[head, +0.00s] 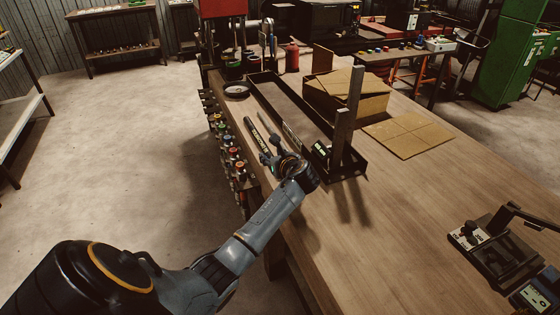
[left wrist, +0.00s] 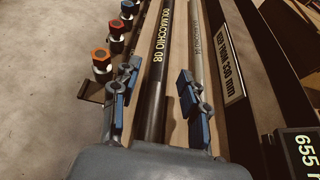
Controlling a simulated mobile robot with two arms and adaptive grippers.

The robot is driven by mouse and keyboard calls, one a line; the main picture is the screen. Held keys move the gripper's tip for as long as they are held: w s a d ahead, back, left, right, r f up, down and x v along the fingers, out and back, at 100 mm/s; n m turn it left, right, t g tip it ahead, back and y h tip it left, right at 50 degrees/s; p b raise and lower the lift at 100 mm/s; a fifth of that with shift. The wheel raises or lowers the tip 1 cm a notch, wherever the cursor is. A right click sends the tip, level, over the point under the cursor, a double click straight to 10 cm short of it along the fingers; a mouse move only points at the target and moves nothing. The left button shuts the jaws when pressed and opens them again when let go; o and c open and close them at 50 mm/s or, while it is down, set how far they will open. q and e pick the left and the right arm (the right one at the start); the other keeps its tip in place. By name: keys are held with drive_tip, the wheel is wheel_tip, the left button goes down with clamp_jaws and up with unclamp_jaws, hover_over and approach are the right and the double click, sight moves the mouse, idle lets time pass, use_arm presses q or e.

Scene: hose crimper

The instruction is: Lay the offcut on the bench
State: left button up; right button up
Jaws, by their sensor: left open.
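A black hose piece with pale lettering (head: 256,134) lies along the left edge of the wooden bench (head: 400,200). A thinner grey piece (head: 264,122) lies beside it; I cannot tell which is the offcut. My left gripper (head: 271,150) is over the near ends of both. In the left wrist view my left gripper (left wrist: 157,76) is open, its blue-padded fingers on either side of the black hose piece (left wrist: 157,60). The grey piece (left wrist: 198,50) runs just past the right finger. Contact cannot be told. My right gripper is out of view.
A long dark tray (head: 287,127) with upright posts (head: 343,130) stands right of the pieces. A cardboard box (head: 374,104) and flat cardboard (head: 408,134) lie beyond it. Capped fittings (head: 232,152) line the bench's left edge. The bench's middle is clear.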

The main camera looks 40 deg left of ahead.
use_arm(q)
drive_tip(key=v, duration=0.8)
drive_tip(key=shift+s+d+r, duration=0.15)
drive_tip(key=shift+d+r, duration=0.05)
drive_tip(key=shift+d, duration=0.1)
